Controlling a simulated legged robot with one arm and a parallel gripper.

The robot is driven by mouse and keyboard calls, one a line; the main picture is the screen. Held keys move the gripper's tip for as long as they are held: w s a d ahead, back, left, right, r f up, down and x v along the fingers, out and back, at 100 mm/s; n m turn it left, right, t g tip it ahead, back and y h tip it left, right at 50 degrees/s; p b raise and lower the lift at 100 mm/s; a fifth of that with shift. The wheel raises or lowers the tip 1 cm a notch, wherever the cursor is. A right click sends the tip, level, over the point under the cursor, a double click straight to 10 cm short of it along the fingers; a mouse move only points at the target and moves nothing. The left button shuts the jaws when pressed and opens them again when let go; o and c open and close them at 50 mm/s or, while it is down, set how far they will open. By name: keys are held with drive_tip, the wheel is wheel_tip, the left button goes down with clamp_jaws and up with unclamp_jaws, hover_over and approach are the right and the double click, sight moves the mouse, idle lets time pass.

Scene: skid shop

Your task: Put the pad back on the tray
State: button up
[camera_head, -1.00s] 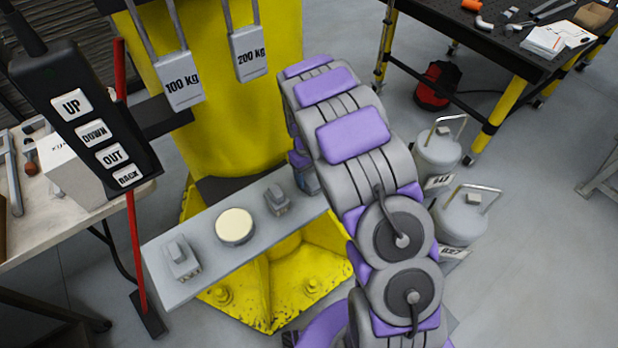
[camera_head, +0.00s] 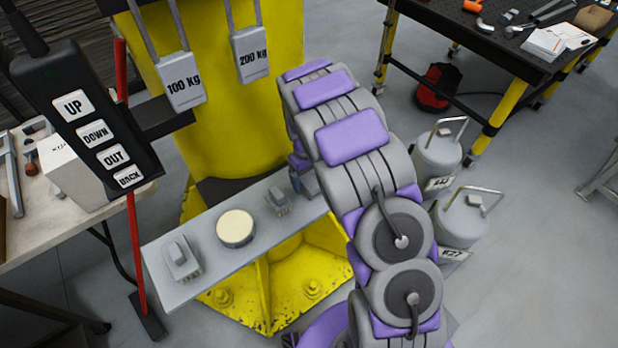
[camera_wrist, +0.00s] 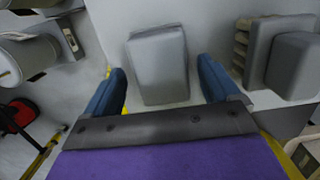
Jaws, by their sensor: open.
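The long grey tray (camera_head: 205,275) juts out in front of the yellow column. On it stand a grey block (camera_head: 180,262) at the left end, a round cream disc (camera_head: 236,229) and a smaller grey block (camera_head: 278,201). My gripper (camera_wrist: 161,84) is open in the wrist view, its two blue fingers on either side of a smooth grey block (camera_wrist: 158,62), possibly the pad. I cannot tell whether the fingers touch it. A ridged grey block (camera_wrist: 285,58) stands just outside the right finger. In the head view my arm hides most of the gripper, over the tray's right end.
Weight tags (camera_head: 180,80) hang by the yellow column (camera_head: 215,140). A table (camera_head: 60,225) stands at far left.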

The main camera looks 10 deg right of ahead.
sight(306, 175)
wheel_tip(306, 175, up, 10)
drive_tip(key=w+p, duration=0.1)
drive_tip(key=p, duration=0.1)
drive_tip(key=s+d+r+m, duration=0.1)
drive_tip(key=s+r+m, duration=0.1)
drive_tip(key=s+r, duration=0.65)
drive_tip(key=s+r+m, duration=0.1)
drive_tip(key=s+r, duration=0.2)
drive_tip(key=s, duration=1.2)
drive_tip(key=s+r+m, duration=0.1)
drive_tip(key=s+r, duration=0.3)
drive_tip(key=s, duration=1.1)
drive_tip(key=shift+s+a+r+g+y, duration=0.15)
drive_tip(key=shift+a+r+g+y, duration=0.15)
drive_tip(key=shift+a, duration=0.15)
